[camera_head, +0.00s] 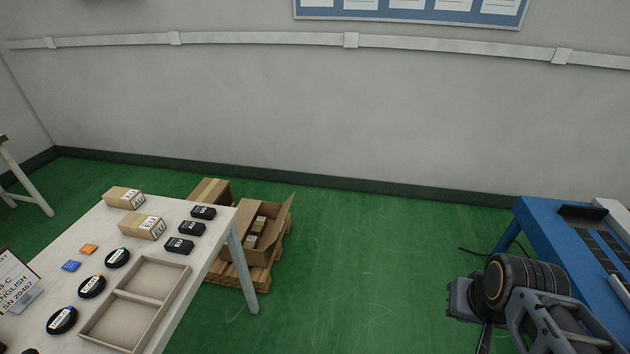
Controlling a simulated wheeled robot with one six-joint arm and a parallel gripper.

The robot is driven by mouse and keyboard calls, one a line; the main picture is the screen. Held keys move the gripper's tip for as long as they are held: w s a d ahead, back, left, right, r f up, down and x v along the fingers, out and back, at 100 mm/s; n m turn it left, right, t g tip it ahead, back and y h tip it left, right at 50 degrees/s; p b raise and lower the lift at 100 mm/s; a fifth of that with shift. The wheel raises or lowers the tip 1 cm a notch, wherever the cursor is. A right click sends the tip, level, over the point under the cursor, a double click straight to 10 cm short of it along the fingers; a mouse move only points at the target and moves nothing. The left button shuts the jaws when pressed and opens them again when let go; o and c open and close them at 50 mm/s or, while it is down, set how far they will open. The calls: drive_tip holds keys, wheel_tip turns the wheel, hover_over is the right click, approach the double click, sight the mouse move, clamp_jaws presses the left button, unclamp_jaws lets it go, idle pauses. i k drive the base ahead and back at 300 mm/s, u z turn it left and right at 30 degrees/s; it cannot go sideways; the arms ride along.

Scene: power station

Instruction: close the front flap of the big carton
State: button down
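An open brown carton (272,245) stands on a wooden pallet on the floor, just beyond the white table's right end. One flap (284,219) on its right side stands up and outward. Smaller boxes show inside it, and the table hides part of its left and near side, so I cannot make out every flap. My arm is at the lower right, well apart from the carton. My gripper (485,338) is at the bottom edge, partly cut off. Its fingers are too unclear to tell open from shut.
A closed carton (212,190) stands behind the open one on the pallet (241,274). The white table (209,253) holds small boxes, black packs, round discs and a divided tray (183,285). A blue bench (541,232) is at right. Green floor between is clear.

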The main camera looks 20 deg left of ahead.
sight(276, 230)
drive_tip(key=i, duration=1.25)
drive_tip(key=u, duration=1.85)
drive_tip(key=i, duration=1)
drive_tip(key=z, duration=0.05)
